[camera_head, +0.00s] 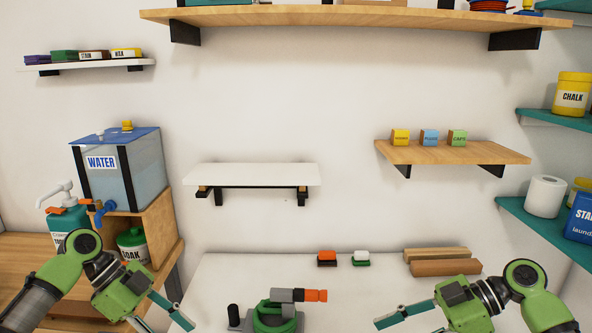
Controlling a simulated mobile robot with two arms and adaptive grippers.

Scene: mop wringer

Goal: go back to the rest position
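My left gripper (163,322) is at the lower left, in front of the wooden cabinet and white table. Its two teal-tipped fingers are spread apart with nothing seen between them. My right gripper (408,324) is at the lower right, over the front of the white table. Its fingers also look apart and empty, though the lower one is partly cut off by the picture edge. A green and grey wringer-like device (270,318) with an orange-ended handle (315,295) stands between the grippers. Neither gripper touches it.
A water tank (145,175) and a pump bottle (65,218) stand left. Wall shelves (260,175) hang above; teal shelves (545,225) stand right.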

